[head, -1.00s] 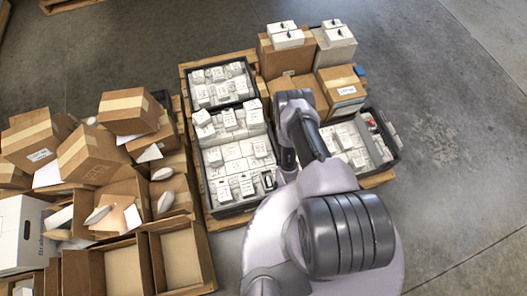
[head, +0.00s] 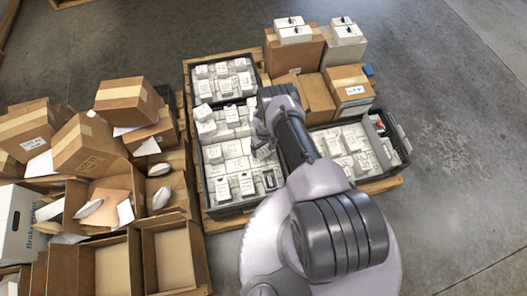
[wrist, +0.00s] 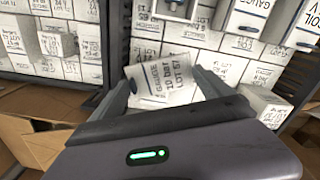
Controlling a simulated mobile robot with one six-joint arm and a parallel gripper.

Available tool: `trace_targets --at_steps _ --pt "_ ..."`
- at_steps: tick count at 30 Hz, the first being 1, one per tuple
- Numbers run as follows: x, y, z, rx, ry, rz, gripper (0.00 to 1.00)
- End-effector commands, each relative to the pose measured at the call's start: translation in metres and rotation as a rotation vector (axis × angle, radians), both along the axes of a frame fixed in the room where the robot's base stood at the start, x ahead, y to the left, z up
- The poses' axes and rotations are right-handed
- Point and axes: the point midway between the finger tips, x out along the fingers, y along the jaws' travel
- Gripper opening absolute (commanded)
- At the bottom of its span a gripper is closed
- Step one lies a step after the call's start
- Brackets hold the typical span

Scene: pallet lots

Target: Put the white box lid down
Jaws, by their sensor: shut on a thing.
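My gripper (wrist: 165,76) is shut on the white box lid (wrist: 160,86), printed "GAUGE 10 bar LOT 67", between its two fingers in the wrist view. The lid is tilted and lies in front of rows of white boxes; whether it touches them I cannot tell. In the head view my gripper (head: 262,135) is over the right side of the black crate (head: 205,182) of white boxes. The lid cannot be made out there.
Another black crate (head: 402,137) of white boxes stands at right. Brown cartons (head: 347,88) with white boxes on top stand behind. Opened cartons (head: 130,248) and a pile of taped boxes (head: 85,145) crowd the left. The grey floor (head: 460,110) at right is clear.

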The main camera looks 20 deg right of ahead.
Motion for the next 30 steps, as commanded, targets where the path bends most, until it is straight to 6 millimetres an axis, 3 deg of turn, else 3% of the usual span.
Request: trace_targets --at_steps 4,9,18,19,20,27,30 --pt "0.015 -0.003 -0.006 -0.001 -0.001 0.0 0.52" --pt "0.013 -0.003 -0.039 -0.001 -0.001 0.0 0.52" --pt "0.012 -0.003 -0.037 -0.001 -0.001 0.0 0.52" --pt "0.013 -0.003 -0.038 -0.001 -0.001 0.0 0.92" --pt "0.013 -0.003 -0.038 -0.001 -0.001 0.0 0.98" --pt "0.013 -0.003 -0.037 -0.001 -0.001 0.0 1.0" --pt "0.013 -0.003 -0.022 -0.001 0.0 0.0 1.0"
